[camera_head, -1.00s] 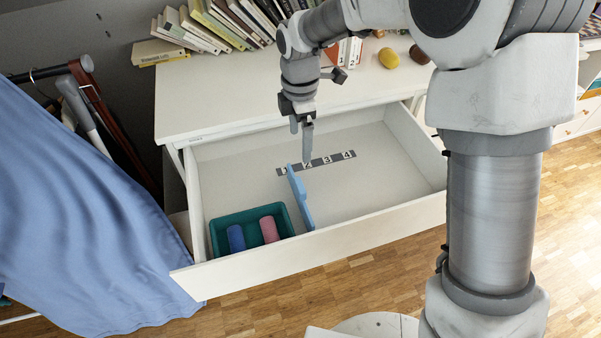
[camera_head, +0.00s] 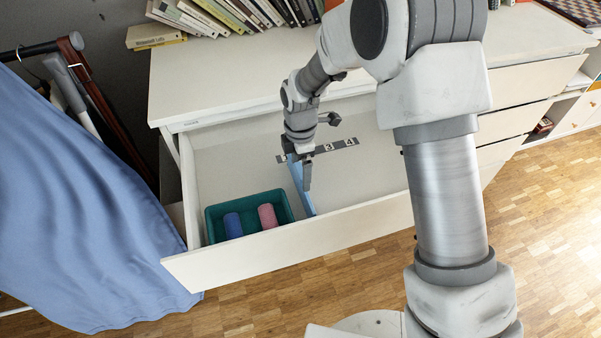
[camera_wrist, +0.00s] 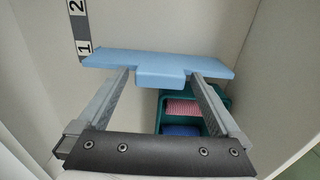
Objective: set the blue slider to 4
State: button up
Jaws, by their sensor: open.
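The blue slider (camera_head: 297,178) is an upright divider in the open drawer, its far end beside the 1 on the dark number strip (camera_head: 340,145). In the wrist view the slider (camera_wrist: 150,60) spans the top, its end next to the 1 of the strip (camera_wrist: 80,28). My gripper (camera_head: 306,185) is low in the drawer at the slider. In the wrist view my gripper (camera_wrist: 160,85) is open, with a finger on each side of the slider's middle tab. I cannot tell whether they touch it.
A teal tray (camera_head: 212,238) with a blue roll (camera_head: 232,225) and a pink roll (camera_head: 267,216) is left of the slider. The drawer floor right of the slider is clear. The drawer front (camera_head: 290,243) and dresser top (camera_head: 220,85) border the space.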

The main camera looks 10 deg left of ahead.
jog(key=shift+f, duration=0.35)
grip_shut()
dwell(0.3)
